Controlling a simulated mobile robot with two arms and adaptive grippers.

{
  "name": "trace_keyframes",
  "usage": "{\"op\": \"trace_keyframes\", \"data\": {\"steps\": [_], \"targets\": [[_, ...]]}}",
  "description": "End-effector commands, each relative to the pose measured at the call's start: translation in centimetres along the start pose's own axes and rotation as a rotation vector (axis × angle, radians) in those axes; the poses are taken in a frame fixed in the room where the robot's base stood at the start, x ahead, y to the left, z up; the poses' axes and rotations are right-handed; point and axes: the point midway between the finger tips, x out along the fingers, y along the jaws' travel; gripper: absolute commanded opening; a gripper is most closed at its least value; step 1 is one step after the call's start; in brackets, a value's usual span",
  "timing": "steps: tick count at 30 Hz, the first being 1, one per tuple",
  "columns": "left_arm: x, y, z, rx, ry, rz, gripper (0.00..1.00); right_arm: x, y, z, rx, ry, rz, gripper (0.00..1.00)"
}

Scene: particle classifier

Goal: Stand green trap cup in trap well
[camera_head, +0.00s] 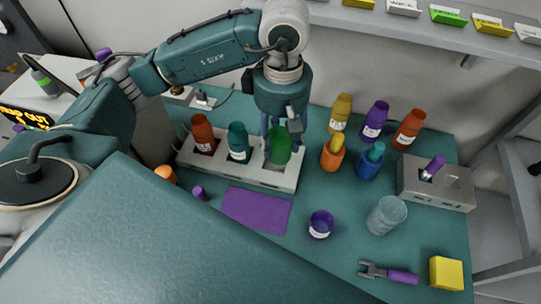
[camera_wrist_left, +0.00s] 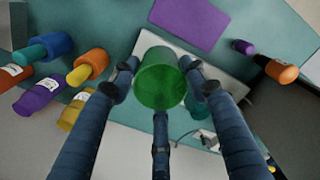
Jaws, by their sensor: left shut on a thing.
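The green trap cup (camera_head: 279,148) is held between the fingers of my left gripper (camera_head: 282,132), which is shut on it. The cup is at the right end of the pale rack (camera_head: 236,179), over the trap well; I cannot tell whether its base touches the well floor. In the left wrist view the translucent green cup (camera_wrist_left: 161,84) sits between the dark fingers of the left gripper (camera_wrist_left: 160,75), with the rack (camera_wrist_left: 222,74) behind it. The well is hidden by the cup. My right gripper is not in view.
A red bottle (camera_head: 203,134) and a teal bottle (camera_head: 238,142) stand in the rack's other wells. Several bottles stand to the right, beside a grey holder (camera_head: 439,187). A purple mat (camera_head: 256,208) lies in front, with a purple cup (camera_head: 320,225) and clear beaker (camera_head: 386,215) further right.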

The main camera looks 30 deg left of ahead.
Motion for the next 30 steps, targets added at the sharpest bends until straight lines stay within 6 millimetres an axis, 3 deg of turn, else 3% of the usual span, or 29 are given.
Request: {"op": "trace_keyframes", "data": {"steps": [3,9,18,24,30], "targets": [[0.6,1.2,-0.6,-0.417,-0.005,-0.004,0.18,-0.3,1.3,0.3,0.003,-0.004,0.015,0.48],[1.8,2.7,-2.0,-1.13,-0.004,-0.005,0.18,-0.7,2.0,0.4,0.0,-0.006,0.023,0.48],[4.1,4.0,-4.2,-2.179,-0.005,0.0,0.18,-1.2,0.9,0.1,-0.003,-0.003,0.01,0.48],[5.5,4.3,-5.4,-2.686,-0.007,0.005,0.18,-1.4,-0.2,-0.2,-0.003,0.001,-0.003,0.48],[6.5,4.2,-5.9,-2.899,-0.005,0.006,0.18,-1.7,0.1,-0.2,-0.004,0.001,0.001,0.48]]}}
